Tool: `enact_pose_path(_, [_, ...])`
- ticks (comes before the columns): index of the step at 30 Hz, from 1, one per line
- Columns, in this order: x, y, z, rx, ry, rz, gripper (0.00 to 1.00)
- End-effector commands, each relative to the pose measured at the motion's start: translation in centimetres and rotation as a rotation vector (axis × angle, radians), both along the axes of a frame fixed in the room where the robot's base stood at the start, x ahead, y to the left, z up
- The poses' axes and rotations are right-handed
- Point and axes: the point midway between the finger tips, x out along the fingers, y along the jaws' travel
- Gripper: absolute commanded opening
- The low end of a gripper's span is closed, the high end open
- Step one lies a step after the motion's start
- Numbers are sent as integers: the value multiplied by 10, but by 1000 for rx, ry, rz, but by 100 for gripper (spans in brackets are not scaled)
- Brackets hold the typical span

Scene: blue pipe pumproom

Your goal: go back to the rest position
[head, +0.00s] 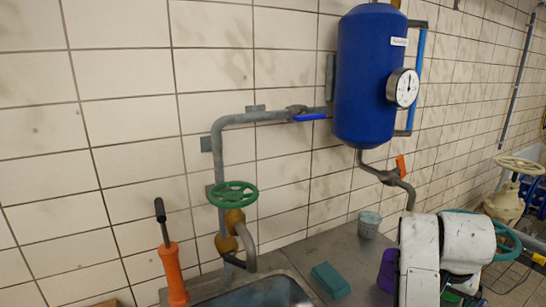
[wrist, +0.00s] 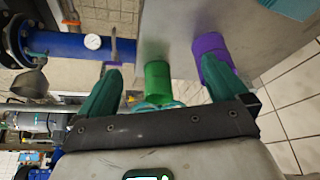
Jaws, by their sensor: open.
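My gripper (wrist: 160,66) shows in the wrist view with its two teal fingers spread wide apart. A green cylinder (wrist: 157,80) appears between the fingers with a visible gap on both sides. A purple cup (wrist: 208,46) is partly hidden behind the right finger; in the head view the purple cup (head: 387,270) stands on the counter, partly covered by my white arm. My fingers are not clearly visible in the head view, where my arm is at the lower right. A small patch of green shows at the bottom edge beside the arm.
The grey counter (head: 340,250) holds a teal block (head: 330,280), a grey cup (head: 369,224) and a sink (head: 265,293). An orange-handled tool (head: 173,270) is at left. A blue tank (head: 368,80), pipes and a green handwheel (head: 233,195) line the tiled wall.

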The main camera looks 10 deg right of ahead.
Motion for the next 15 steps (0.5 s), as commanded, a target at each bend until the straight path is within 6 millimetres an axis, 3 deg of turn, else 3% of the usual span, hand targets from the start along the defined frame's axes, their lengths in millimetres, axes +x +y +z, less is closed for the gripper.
enact_pose_path(8, [-17,3,-25,-22,27,49,100])
enact_pose_path(15, [-44,9,-58,-47,64,125,100])
